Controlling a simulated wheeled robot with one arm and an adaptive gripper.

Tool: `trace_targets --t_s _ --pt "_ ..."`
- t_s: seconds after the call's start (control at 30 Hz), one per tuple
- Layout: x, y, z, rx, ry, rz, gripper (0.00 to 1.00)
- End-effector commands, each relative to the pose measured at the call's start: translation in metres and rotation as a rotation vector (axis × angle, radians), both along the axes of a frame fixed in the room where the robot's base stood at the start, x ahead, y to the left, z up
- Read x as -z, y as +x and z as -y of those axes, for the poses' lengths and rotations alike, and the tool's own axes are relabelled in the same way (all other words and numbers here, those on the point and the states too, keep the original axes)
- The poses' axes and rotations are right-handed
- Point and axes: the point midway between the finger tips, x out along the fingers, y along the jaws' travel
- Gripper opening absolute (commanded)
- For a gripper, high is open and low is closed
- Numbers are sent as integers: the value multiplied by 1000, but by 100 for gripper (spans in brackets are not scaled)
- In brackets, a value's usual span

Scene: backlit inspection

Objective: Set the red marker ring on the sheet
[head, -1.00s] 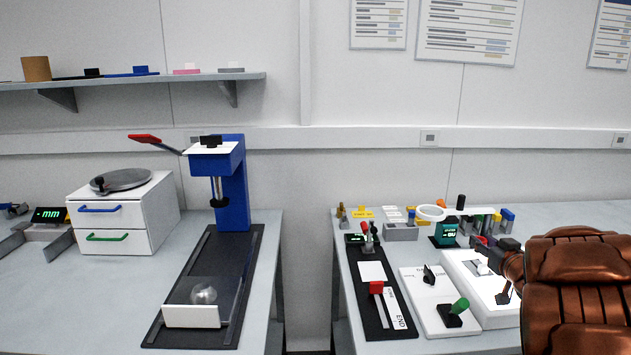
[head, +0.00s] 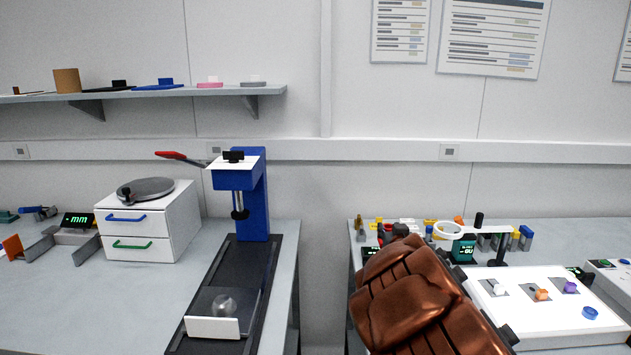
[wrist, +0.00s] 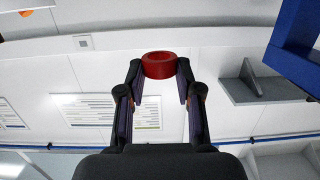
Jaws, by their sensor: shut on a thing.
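The red marker ring (wrist: 159,64) sits between my fingertips in the wrist view. My gripper (wrist: 160,70) is shut on it, one finger at each side, and holds it up in the air. In the head view my copper-coloured arm hides the gripper and the ring. A thin white sheet (head: 221,162) with a black block on it lies on top of the blue press (head: 256,205). I cannot tell whether this is the sheet of the task. Part of the blue press seems to show at the wrist view's right (wrist: 296,45).
A white drawer unit (head: 150,225) stands on the left bench. A gap separates the benches. A wall shelf (head: 190,91) runs at the upper left.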

Motion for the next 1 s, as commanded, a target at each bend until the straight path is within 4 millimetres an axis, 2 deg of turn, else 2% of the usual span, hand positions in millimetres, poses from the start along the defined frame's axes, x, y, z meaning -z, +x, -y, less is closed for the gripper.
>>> trace_targets --t_s 0.1,0.23,0.47,0.73,1.0 --pt "-1 0 -12 -3 -2 -2 16" --pt "3 -5 -18 11 1 -8 16" --pt "20 -34 -30 86 2 -26 16" --pt "30 -79 -24 215 -3 -25 16" --pt "25 -105 -15 287 -1 -2 16"
